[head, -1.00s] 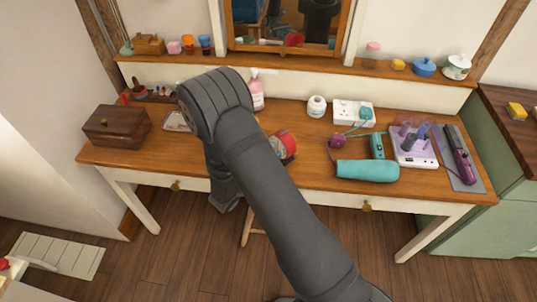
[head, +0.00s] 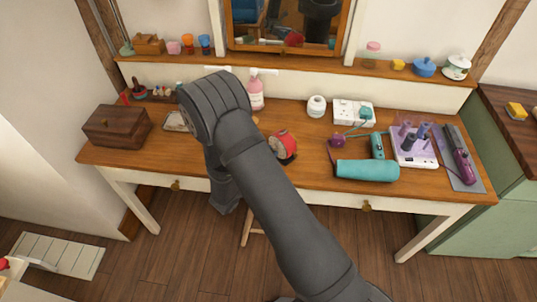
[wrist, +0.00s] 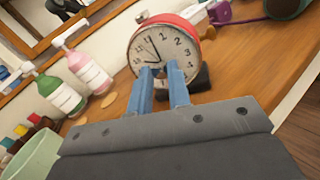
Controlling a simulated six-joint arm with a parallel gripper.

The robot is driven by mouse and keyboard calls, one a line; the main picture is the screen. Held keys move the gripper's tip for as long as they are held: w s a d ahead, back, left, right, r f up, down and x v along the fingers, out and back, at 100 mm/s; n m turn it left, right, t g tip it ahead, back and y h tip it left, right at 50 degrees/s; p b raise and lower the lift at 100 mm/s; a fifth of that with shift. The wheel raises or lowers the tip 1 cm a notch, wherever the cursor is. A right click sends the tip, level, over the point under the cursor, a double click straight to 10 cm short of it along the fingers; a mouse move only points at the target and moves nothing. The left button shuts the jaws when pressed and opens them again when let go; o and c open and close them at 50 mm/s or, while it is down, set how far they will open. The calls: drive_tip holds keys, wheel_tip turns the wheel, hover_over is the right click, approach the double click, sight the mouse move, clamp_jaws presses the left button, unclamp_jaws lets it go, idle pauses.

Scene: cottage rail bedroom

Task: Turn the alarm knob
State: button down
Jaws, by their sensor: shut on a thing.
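The red alarm clock (head: 283,146) stands on the wooden dressing table, just right of my forearm in the head view. In the wrist view the clock (wrist: 165,40) shows its pale dial with black numerals and hands, and a dark part lies at its lower right. My gripper (wrist: 162,73) has its two blue fingers at the lower part of the dial. The fingertips are close together, shut on a small dark piece there, which I take to be the alarm knob; they mostly cover it. In the head view my arm hides the gripper.
A pink pump bottle (head: 256,92) and a green pump bottle (wrist: 58,93) stand left of the clock. A teal hair dryer (head: 367,170) lies to the right, with a roller set (head: 413,150) beyond. A wooden box (head: 117,126) is at the table's left.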

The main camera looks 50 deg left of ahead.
drive_tip(key=shift+f+m, duration=0.1)
drive_tip(key=shift+m, duration=1.3)
drive_tip(key=c, duration=1.3)
unclamp_jaws()
drive_tip(key=shift+c, duration=0.2)
drive_tip(key=shift+s, duration=0.1)
drive_tip(key=v, duration=1.7)
drive_tip(key=shift+f, duration=0.25)
drive_tip(key=shift+s+a, duration=0.1)
drive_tip(key=x, duration=1.7)
drive_tip(key=shift+w+r, duration=0.25)
